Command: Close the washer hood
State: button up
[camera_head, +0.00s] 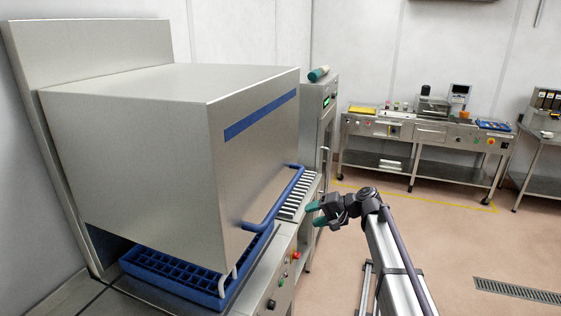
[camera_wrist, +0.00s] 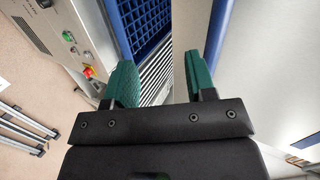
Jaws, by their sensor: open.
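The washer hood (camera_head: 160,150) is a large steel box with a blue stripe, at the left in the head view. It is raised, with a gap under its lower edge that shows a blue rack (camera_head: 170,277). A blue bar handle (camera_head: 275,203) runs along the hood's lower front. My gripper (camera_head: 316,213) is to the right of the handle, apart from it, with its green fingers open and empty. In the wrist view the open fingers (camera_wrist: 160,68) point toward the slatted conveyor; a blue strip (camera_wrist: 217,35) lies behind the right finger, and I cannot tell whether it is the handle.
The washer's front panel has buttons and a red knob (camera_head: 296,254), also seen in the wrist view (camera_wrist: 89,72). A slatted conveyor (camera_head: 298,196) leads to a steel cabinet (camera_head: 322,110). A workbench (camera_head: 425,132) stands at the back. The floor at right is open.

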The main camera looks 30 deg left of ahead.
jog(key=w+a+r+m+y+b, duration=0.1)
jog(key=w+a+r+y, duration=0.2)
jog(key=w+a+r, duration=0.15)
jog(key=b+x, duration=0.2)
jog(key=x, duration=0.7)
jog(key=shift+a+f+m, duration=0.2)
jog(key=shift+a+m, duration=0.1)
jog(key=shift+s, duration=0.1)
grip_shut()
